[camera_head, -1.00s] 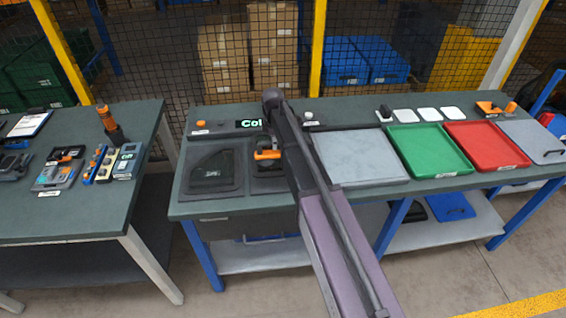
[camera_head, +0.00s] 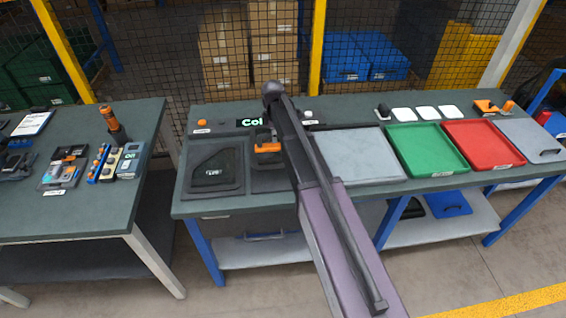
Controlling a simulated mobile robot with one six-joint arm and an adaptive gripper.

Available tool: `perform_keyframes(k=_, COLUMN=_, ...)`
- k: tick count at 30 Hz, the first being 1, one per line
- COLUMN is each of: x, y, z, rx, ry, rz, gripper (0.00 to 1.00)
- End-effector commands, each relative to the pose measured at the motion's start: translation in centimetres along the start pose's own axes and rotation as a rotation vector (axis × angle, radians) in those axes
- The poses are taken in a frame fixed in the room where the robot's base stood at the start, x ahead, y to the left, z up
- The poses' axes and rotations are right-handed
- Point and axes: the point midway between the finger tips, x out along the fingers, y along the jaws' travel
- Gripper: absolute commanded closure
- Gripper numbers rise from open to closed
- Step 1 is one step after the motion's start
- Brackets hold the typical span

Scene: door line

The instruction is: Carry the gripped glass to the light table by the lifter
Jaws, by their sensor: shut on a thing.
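A lifter (camera_head: 268,148) with an orange handle shows at the second dark tray (camera_head: 259,184), just left of my arm. My arm reaches over the bench and covers the area right of the handle. My gripper cannot be made out; its jaws seem hidden behind the arm. No pane can be clearly seen under the lifter. A pale grey flat panel (camera_head: 362,158), apparently the light table, lies right of my arm with a clear top. Its left edge is partly behind the arm.
A dark tray (camera_head: 240,188) with a dark shaped pane stands left of the lifter. Green (camera_head: 428,150) and red (camera_head: 484,146) trays lie right of the pale panel. A mesh fence (camera_head: 285,50) stands behind the bench. A second table (camera_head: 75,215) with tools is at left.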

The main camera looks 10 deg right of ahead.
Motion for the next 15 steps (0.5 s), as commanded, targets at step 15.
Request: perform_keyframes(k=15, x=0.0, y=0.0, z=1.0, rx=0.001, ry=0.000, rz=0.000, gripper=1.00)
